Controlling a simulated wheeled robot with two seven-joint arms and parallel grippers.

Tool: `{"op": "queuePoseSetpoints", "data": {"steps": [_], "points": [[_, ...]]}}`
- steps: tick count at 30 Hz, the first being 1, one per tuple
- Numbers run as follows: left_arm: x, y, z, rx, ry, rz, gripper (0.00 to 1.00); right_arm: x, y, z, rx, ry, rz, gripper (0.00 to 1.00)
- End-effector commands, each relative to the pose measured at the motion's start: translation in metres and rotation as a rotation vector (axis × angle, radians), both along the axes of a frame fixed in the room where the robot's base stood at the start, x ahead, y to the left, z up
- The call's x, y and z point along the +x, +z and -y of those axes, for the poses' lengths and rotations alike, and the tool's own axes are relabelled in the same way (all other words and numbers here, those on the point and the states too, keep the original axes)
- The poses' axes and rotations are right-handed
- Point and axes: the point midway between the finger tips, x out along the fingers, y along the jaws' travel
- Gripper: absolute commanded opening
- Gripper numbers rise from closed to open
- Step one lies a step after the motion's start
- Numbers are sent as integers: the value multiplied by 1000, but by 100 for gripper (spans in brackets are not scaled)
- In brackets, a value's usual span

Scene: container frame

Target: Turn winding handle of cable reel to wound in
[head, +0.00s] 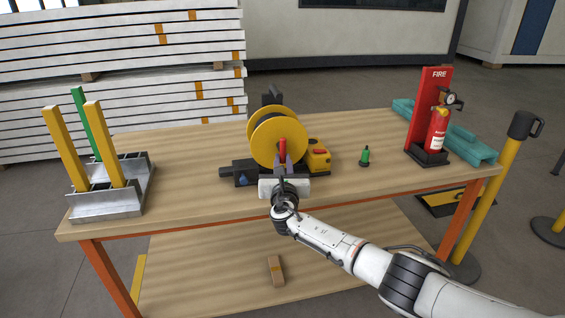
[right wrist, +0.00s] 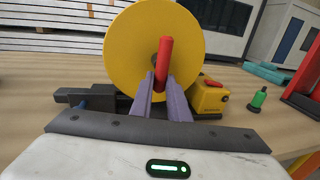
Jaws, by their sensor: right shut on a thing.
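The cable reel (head: 278,135) has yellow discs and stands on the wooden table, near its middle. Its yellow disc also fills the upper middle of the right wrist view (right wrist: 130,50). The red winding handle (head: 282,147) sticks out from the front of the disc; it shows upright in the right wrist view (right wrist: 165,55). My right gripper (right wrist: 162,88) has its two purple-grey fingers closed around the lower part of the handle. The fingers hide the handle's lower end. My left gripper is in neither view.
A yellow and black box (head: 318,158) sits right of the reel, then a small green bottle-like item (head: 364,156). A fire extinguisher (head: 437,132) on a red stand is at the right. A metal rack (head: 110,190) with upright bars stands at the left. The table (head: 190,160) is bare between rack and reel.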

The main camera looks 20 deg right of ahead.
Motion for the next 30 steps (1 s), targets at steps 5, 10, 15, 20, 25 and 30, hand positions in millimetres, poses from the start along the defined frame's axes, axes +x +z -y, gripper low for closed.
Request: {"op": "queuePoseSetpoints", "data": {"steps": [5, 10, 15, 20, 25, 30], "points": [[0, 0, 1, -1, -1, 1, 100, 0, -1, -2, -1, 5, -2, 0], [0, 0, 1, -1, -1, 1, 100, 0, -1, -2, -1, 5, -1, 24], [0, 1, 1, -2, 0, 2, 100, 0, -1, -2, 0, 3, -1, 34], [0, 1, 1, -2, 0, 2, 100, 0, 0, -1, 0, 2, -1, 34], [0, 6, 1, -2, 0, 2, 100, -7, 1, -4, 2, 4, -1, 34], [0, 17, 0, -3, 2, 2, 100, -29, 1, -13, 2, 4, -2, 34]]}}
